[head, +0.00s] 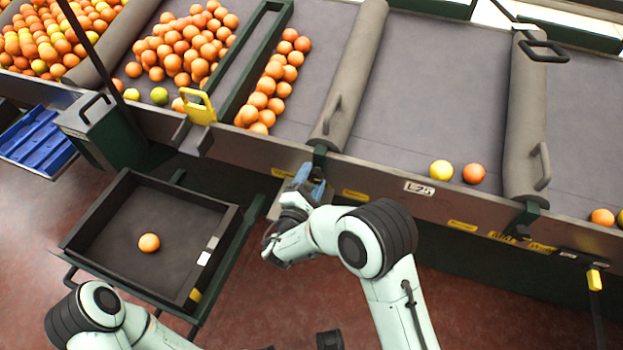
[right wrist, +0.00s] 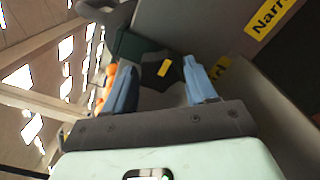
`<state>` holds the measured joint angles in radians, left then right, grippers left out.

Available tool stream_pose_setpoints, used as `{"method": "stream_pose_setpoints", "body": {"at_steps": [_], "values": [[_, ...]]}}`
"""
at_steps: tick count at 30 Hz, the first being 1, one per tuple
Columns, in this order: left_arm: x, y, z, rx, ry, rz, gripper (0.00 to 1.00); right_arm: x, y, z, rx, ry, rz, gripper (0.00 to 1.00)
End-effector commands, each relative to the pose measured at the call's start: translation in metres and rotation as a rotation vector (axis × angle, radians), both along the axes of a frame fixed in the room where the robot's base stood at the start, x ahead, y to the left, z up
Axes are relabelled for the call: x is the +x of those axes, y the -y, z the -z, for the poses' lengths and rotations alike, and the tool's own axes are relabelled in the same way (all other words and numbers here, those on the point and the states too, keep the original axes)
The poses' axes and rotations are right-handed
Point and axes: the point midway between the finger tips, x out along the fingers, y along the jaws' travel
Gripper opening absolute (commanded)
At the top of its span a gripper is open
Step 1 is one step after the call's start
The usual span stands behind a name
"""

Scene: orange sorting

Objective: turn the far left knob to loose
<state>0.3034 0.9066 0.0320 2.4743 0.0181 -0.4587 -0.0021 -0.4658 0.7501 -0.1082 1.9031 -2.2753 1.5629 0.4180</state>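My right gripper (head: 311,184) is at the front edge of the sorting conveyor, below the grey roller and its dark green bracket. In the right wrist view its two blue fingers (right wrist: 160,88) are spread apart. A dark knob (right wrist: 154,77) with a yellow mark (right wrist: 164,68) shows between and beyond the fingertips, with gaps on both sides; I cannot tell how near it is. In the head view the gripper hides this knob. My left arm shows at the bottom left, but its gripper is out of view.
The conveyor front (head: 375,186) carries yellow labels and an "L25" plate (head: 419,188). A dark tray (head: 116,248) with one orange stands at left. A yellow handle (head: 199,108) and a grey roller (head: 350,70) sit above. Oranges lie on the belt. A blue crate (head: 37,137) is far left.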

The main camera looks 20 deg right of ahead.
Motion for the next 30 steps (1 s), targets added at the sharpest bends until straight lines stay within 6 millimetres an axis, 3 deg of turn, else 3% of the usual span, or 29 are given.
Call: {"method": "stream_pose_setpoints", "body": {"at_steps": [1, 3, 4, 17, 30], "values": [[0.0, 0.0, 0.0, 0.0, 0.0, 0.0, 1.0, 0.0, 0.0, 0.0, 0.0, 0.0, 0.0, 0.39], [0.0, 0.0, 0.0, 0.0, 0.0, 0.0, 1.0, 0.0, 0.0, 0.0, 0.0, 0.0, 0.0, 0.16], [0.0, 0.0, 0.0, 0.0, 0.0, 0.0, 1.0, 0.0, 0.0, 0.0, 0.0, 0.0, 0.0, 0.15], [-0.004, 0.002, -0.004, -0.006, -0.012, 0.005, 1.0, -0.001, -0.001, -0.001, -0.07, -0.046, -0.002, 0.15], [-0.017, 0.006, -0.023, -0.019, -0.048, 0.018, 1.0, -0.002, 0.0, -0.001, -0.377, -0.253, -0.002, 0.15]]}}
